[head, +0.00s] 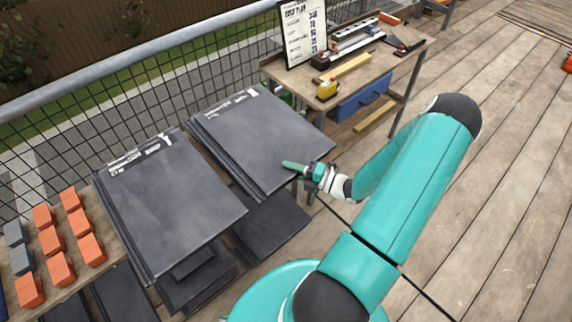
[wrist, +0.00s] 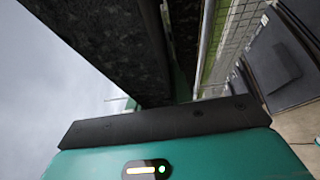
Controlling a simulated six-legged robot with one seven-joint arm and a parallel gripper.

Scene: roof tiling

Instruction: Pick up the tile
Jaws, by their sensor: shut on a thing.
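Dark grey slate tiles lie in two stacks side by side in the head view. The tile on top of the right stack (head: 258,138) has pale printed marks along its far edge. My gripper (head: 290,166) is at this tile's near right edge, with one teal finger lying over its top face. The finger below is hidden by the tile. My gripper is shut on that edge. The wrist view shows a dark slab (wrist: 105,45) close up, above the black strip of my gripper. I cannot tell whether the tile is lifted off the stack.
The left tile stack (head: 170,200) stands beside it. Orange and grey blocks (head: 60,268) lie on a board at the far left. A workbench (head: 385,75) with tools and a sign (head: 303,30) stands behind. A mesh railing (head: 150,80) runs along the back.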

